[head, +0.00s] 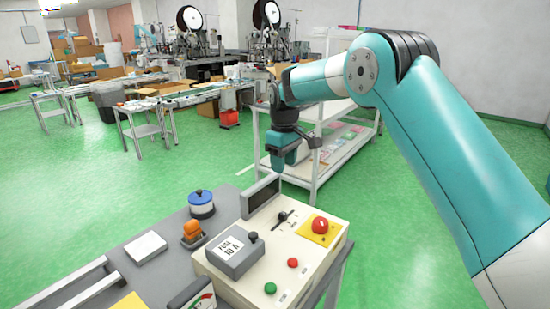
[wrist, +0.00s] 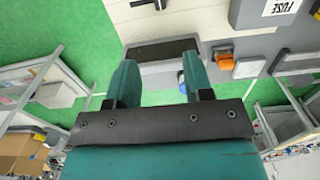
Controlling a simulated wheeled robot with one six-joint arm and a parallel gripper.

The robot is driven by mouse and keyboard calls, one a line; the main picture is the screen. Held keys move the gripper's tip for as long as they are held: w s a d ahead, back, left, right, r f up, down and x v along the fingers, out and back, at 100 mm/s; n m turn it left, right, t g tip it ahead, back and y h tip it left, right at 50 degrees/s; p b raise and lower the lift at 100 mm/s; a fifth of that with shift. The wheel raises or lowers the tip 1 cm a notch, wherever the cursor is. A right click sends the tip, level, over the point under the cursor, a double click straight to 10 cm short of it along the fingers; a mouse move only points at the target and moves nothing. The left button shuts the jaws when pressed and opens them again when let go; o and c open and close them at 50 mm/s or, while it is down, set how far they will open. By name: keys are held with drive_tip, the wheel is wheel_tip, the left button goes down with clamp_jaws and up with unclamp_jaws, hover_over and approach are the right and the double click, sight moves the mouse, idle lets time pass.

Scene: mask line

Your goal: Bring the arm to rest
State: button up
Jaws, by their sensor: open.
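My arm reaches in from the right in the head view, bent at the elbow. My gripper (head: 288,160) hangs above and beyond the control box (head: 318,262), apart from it. In the wrist view my gripper (wrist: 160,78) shows two teal fingers spread apart with nothing between them. The dark display panel (head: 262,195) stands at the back of the box, and it shows beyond the fingers in the wrist view (wrist: 162,50).
The box carries a grey fuse unit (head: 235,250), a red emergency button (head: 320,226) and a lever (head: 283,215). An orange part (head: 193,232) and a blue-topped cylinder (head: 201,204) stand left on the grey bench. A white shelf rack (head: 315,180) stands behind my gripper. Green floor is open at left.

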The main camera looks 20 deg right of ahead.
drive_tip(key=s+a+r+y, duration=0.1)
drive_tip(key=s+a+r, duration=0.15)
drive_tip(key=s, duration=0.45)
drive_tip(key=s+a+r, duration=0.1)
drive_tip(key=s+r, duration=0.3)
drive_tip(key=s, duration=0.2)
drive_tip(key=s+a+r+y, duration=0.1)
drive_tip(key=s+a+r, duration=0.15)
drive_tip(key=s, duration=0.45)
drive_tip(key=s+a+f+y, duration=0.1)
drive_tip(key=s+y, duration=0.1)
drive_tip(key=s, duration=1.8)
drive_tip(key=shift+s+a+f, duration=0.15)
drive_tip(key=shift+s+a, duration=0.1)
drive_tip(key=shift+a, duration=0.05)
